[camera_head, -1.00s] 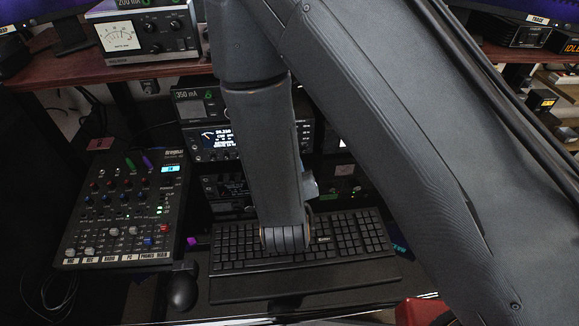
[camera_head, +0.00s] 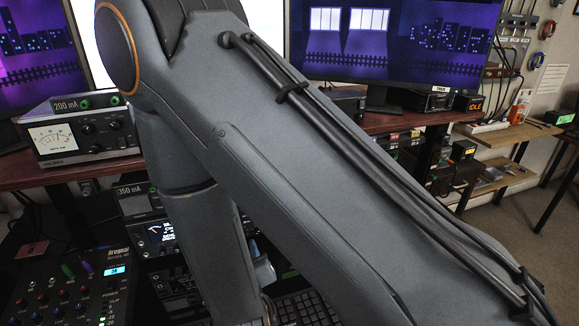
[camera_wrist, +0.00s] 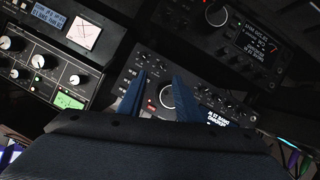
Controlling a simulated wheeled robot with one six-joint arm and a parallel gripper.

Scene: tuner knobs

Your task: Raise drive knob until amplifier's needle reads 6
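In the wrist view, my gripper (camera_wrist: 158,78) has its two blue fingers apart over the front of a black radio unit (camera_wrist: 135,62). A round dark knob with a pale rim (camera_wrist: 167,97) shows between the fingers, nearer the right one; contact is unclear. I cannot read a drive label. In the head view, a black and grey box marked 200 mA (camera_head: 100,143) stands on the shelf with a white needle meter (camera_head: 52,138). Its needle reading is too small to tell. My gripper is hidden behind my arm in that view.
In the head view, a mixer (camera_head: 60,295) stands lower left, a keyboard (camera_head: 303,308) below my arm.

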